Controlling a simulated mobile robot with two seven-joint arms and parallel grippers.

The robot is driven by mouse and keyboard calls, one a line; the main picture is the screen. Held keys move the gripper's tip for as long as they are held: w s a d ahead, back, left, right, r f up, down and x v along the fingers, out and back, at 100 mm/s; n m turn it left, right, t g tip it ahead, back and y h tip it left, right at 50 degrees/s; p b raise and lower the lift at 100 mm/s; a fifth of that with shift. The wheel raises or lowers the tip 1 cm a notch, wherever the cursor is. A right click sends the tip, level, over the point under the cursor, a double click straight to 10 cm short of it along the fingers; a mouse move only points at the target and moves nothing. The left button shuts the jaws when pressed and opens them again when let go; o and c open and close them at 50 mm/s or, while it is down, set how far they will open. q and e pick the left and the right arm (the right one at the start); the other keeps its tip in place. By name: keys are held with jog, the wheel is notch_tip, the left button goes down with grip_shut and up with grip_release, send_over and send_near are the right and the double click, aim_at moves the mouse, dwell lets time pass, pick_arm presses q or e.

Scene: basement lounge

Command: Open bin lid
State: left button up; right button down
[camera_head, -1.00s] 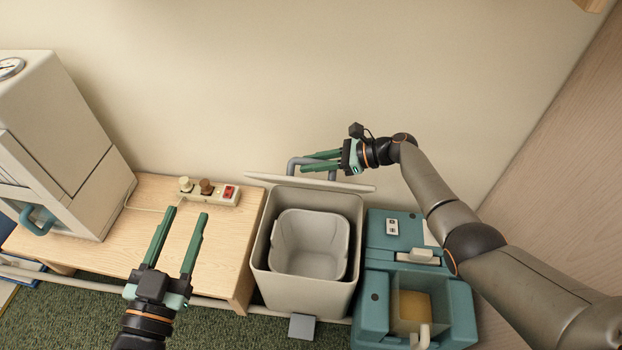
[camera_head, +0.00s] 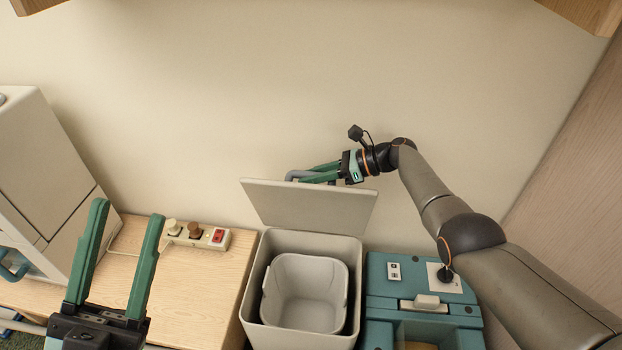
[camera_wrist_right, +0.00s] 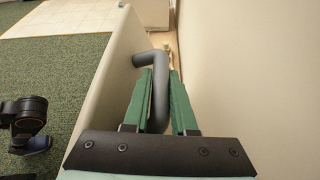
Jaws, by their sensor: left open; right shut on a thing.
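The grey bin (camera_head: 258,285) stands between the wooden table and a teal machine, with a light inner bucket (camera_head: 308,272) inside it. Its lid (camera_head: 308,207) is raised, tilted up at the back of the bin near the wall, and the bin's mouth is uncovered. My right gripper (camera_head: 318,174) is behind the lid's top edge, shut on the grey lid handle (camera_head: 291,175). In the right wrist view the handle (camera_wrist_right: 159,95) sits between the green fingers, beside the lid's panel (camera_wrist_right: 112,80). My left gripper (camera_head: 125,250) is open and empty, above the table's left part.
The wooden table (camera_head: 205,275) carries a power strip (camera_head: 200,236) and stands left of the bin. A large pale appliance (camera_head: 45,165) is at far left. The teal machine (camera_head: 385,295) stands close on the bin's right. The wall (camera_head: 250,100) is right behind the lid.

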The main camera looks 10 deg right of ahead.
jog(key=shift+d, duration=0.1)
jog(key=c, duration=1)
grip_release()
jog(key=shift+d+r, duration=0.1)
jog(key=shift+d, duration=0.05)
jog(key=shift+p+v, duration=1)
jog(key=shift+v, duration=0.15)
pick_arm(q)
jog(key=w+a+f+n+g+y+p, duration=0.1)
jog(key=w+f+n+g+y, duration=0.1)
jog(key=f, duration=0.6)
jog(key=w+a+f+n+g+y+p, duration=0.1)
jog(key=w+f+n+g+y+p, duration=0.1)
jog(key=w+f+n+y, duration=0.3)
jog(key=shift+f+n+g+y, duration=0.5)
jog(key=shift+f+y, duration=1.2)
jog(key=shift+f, duration=0.6)
pick_arm(e)
jog(key=v, duration=0.9)
jog(key=shift+s+d, duration=0.2)
jog(key=shift+d, duration=0.15)
pick_arm(q)
jog(key=shift+w, duration=0.1)
pick_arm(e)
jog(key=shift+r, duration=0.15)
